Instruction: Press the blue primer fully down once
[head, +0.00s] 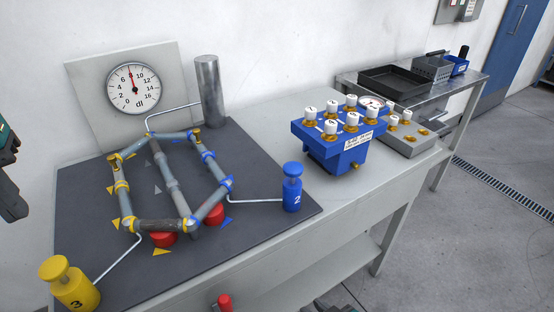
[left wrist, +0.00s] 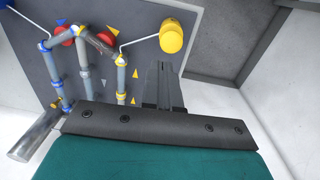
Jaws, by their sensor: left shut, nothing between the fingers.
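The blue primer (head: 292,188), marked 2, stands upright at the right front edge of the dark board. Its round blue cap stands up on a neck above the body. A thin pale tube joins it to the pipe loop (head: 170,185). My left gripper (head: 12,185) is at the far left edge of the head view, far from the blue primer. In the left wrist view its fingers (left wrist: 162,85) are shut and empty, with the yellow primer (left wrist: 172,36) beyond them.
The yellow primer, marked 3, also stands at the board's front left (head: 69,284). A dial gauge (head: 134,88) and a metal cylinder (head: 208,92) stand behind the loop. Red knobs (head: 163,239) sit by the loop. A blue valve block (head: 338,135) stands right of the board.

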